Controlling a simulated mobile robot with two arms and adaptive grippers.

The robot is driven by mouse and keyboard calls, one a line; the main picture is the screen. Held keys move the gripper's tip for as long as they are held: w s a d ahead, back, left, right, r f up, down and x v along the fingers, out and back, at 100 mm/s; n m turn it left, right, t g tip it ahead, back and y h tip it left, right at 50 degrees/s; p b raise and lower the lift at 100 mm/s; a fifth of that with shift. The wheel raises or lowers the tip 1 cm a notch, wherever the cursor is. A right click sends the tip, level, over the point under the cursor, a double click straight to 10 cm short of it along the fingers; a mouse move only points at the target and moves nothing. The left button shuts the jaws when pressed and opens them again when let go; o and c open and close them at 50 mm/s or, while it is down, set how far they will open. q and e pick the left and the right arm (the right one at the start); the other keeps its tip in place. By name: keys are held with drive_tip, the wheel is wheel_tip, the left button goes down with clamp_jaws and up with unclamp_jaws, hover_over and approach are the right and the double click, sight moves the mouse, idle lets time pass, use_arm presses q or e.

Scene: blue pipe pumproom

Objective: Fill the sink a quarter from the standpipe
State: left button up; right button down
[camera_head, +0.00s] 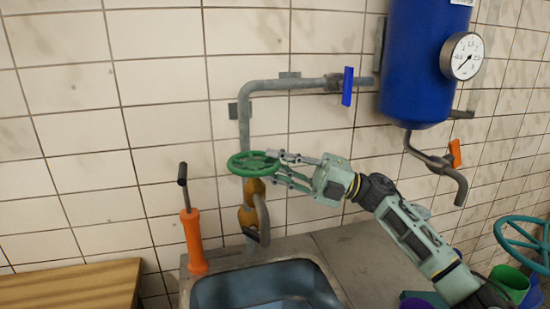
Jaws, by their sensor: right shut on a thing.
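The standpipe (246,128) is a grey pipe that runs down the tiled wall to a yellow-brown valve body (251,190) with a grey curved spout over the sink's back edge. A green handwheel (252,163) sits on this valve. My right gripper (277,165) is shut on the right side of the handwheel's rim. The sink (196,293) is a grey unit with a blue-looking basin, cut off at the bottom. I cannot tell the water level in it. No stream shows clearly below the spout. My left gripper is not in view.
An orange hand pump (193,240) stands on the sink's left corner. A wooden table (72,285) is at lower left. A blue tank (422,60) with a gauge (462,56), a blue lever (347,86) and an orange-handled tap (455,153) are at upper right. A teal wheel (524,242) and buckets (510,284) are at lower right.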

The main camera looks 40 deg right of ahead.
sight(270, 168)
drive_tip(key=a+m+t+h+p, duration=0.1)
drive_tip(key=m+t+h+p, duration=0.1)
drive_tip(key=h+p, duration=0.1)
drive_tip(key=s+r+m+t+h+p, duration=0.1)
drive_tip(key=m+t+h+p, duration=0.1)
drive_tip(key=h, duration=0.4)
drive_tip(key=s+a+m+t+h+p, duration=0.1)
drive_tip(key=m+t+h+p, duration=0.1)
drive_tip(key=m+h+p, duration=0.2)
drive_tip(key=shift+s+a+r+t+h+p, duration=0.1)
drive_tip(key=shift+a+r+t+h+p, duration=0.3)
drive_tip(key=shift+p, duration=0.75)
drive_tip(key=m+h, duration=0.1)
drive_tip(key=h+p, duration=0.1)
drive_tip(key=h, duration=0.1)
drive_tip(key=shift+a+f+m, duration=0.2)
drive_tip(key=shift+m, duration=0.2)
drive_tip(key=shift+a+f+m+g+h+p, duration=0.1)
drive_tip(key=shift+a+m+g+h+p, duration=0.15)
drive_tip(key=shift+m+h, duration=0.6)
drive_tip(key=shift+a+f+m+g+h+p, duration=0.1)
drive_tip(key=shift+a+m+g+h+p, duration=0.2)
drive_tip(key=shift+h, duration=1.05)
drive_tip(key=c, duration=1.7)
unclamp_jaws()
drive_tip(key=shift+c, duration=0.2)
drive_tip(key=shift+s+f, duration=0.1)
drive_tip(key=shift+f, duration=0.15)
